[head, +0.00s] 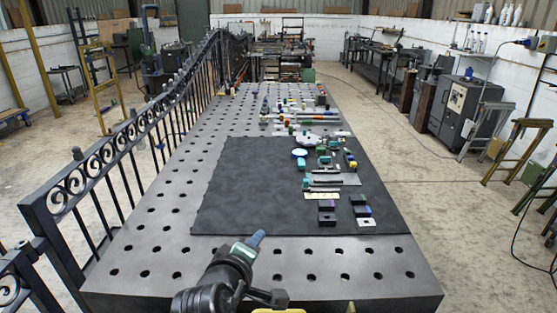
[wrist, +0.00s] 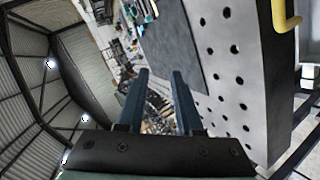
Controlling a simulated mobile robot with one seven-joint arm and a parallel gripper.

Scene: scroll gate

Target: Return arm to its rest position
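My gripper (head: 257,239) is at the near end of the long perforated work table (head: 160,233) in the head view, over the table close to the front edge of the dark mat (head: 250,185). My black arm folds in from the bottom of that view. In the wrist view, the two blue fingers of my gripper (wrist: 160,73) stand apart with nothing between them. The gripper is open and empty, and touches no object that I can see. The wrist view is tilted, with the table on its right side.
Small blocks and parts lie on the mat's right side, including a black block (head: 327,219). More tools lie farther back. A black scrolled gate (head: 110,165) runs along the table's left side. The mat's left part is clear. The floor to the right is open, with machines (head: 465,110) beyond.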

